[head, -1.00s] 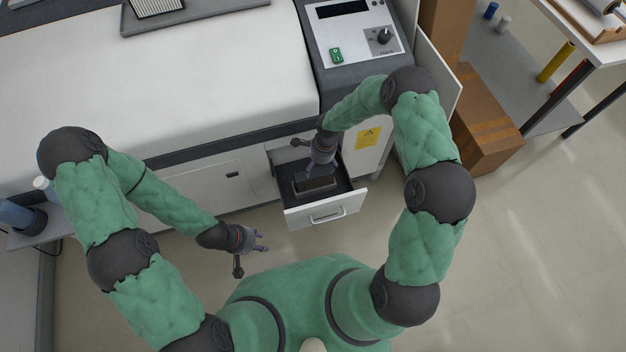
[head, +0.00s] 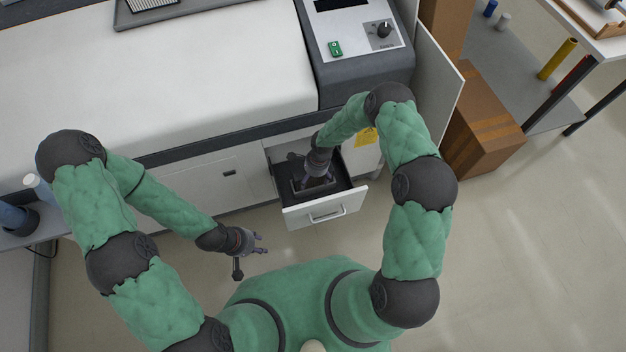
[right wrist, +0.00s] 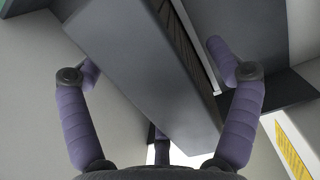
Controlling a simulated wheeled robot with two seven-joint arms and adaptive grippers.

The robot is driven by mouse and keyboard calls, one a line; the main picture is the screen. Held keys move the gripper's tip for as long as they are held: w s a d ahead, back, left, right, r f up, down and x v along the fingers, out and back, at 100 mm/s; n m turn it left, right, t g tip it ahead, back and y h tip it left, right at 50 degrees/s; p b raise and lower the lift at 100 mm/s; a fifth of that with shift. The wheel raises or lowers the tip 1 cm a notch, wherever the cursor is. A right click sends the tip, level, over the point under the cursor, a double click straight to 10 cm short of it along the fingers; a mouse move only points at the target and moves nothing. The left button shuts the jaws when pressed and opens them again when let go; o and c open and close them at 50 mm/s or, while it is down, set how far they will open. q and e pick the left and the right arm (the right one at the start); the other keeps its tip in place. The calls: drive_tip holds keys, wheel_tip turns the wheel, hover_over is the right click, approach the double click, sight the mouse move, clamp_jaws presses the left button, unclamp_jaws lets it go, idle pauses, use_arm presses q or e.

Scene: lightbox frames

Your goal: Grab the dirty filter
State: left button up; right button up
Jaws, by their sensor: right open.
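The dirty filter (right wrist: 145,70) is a dark grey frame with dark brown pleats, lying in the open drawer (head: 325,214). In the head view my right gripper (head: 318,182) is down in the drawer over the filter and hides much of it. In the right wrist view my right gripper (right wrist: 155,60) is open, with a finger on either side of the filter; whether they touch it I cannot tell. My left gripper (head: 257,243) is open and empty, left of the drawer and in front of the cabinet.
The white machine (head: 200,75) stands behind the drawer, with its control panel (head: 355,40) above. A grey tray (head: 190,8) with a white pleated piece lies on top. An open cabinet door (head: 440,110) and cardboard box (head: 480,130) stand to the right. Floor in front is clear.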

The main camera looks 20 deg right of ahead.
drive_tip(key=c, duration=1.5)
drive_tip(key=shift+r, duration=0.1)
drive_tip(key=shift+c, duration=0.2)
